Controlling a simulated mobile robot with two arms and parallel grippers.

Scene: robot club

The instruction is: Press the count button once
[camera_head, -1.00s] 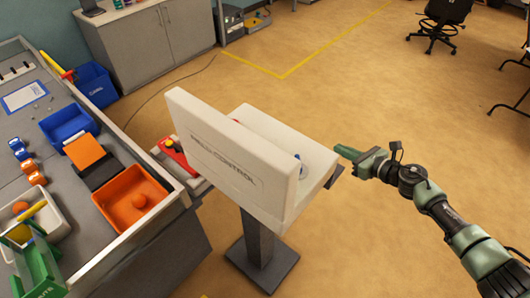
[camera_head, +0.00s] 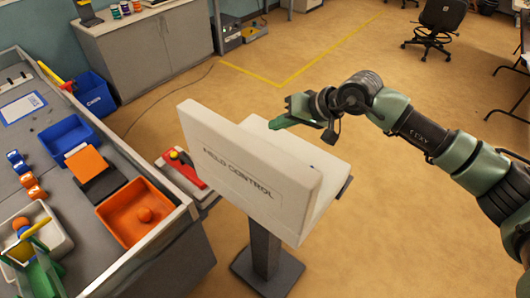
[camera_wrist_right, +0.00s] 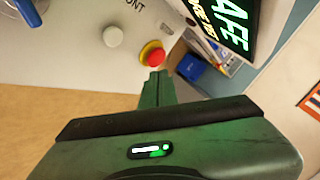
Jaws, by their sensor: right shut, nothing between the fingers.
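The white "FIELD CONTROL" console (camera_head: 245,175) stands on a dark pedestal, and its raised back panel hides most of its controls in the head view. In the right wrist view a pale round button (camera_wrist_right: 113,36) sits by partly cut-off lettering, which I cannot fully read. A red mushroom button (camera_wrist_right: 153,55) on a yellow ring sits to its right. My right gripper (camera_head: 278,122) is over the far part of the console. Its shut, empty fingertips (camera_wrist_right: 158,78) appear just below the red button; contact cannot be told. My left gripper is out of view.
A blue control (camera_wrist_right: 26,10) and a screen with green text (camera_wrist_right: 225,22) flank the buttons. Left of the console is a workbench with an orange tray (camera_head: 112,218) and a blue bin (camera_head: 68,135). Floor to the right is open.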

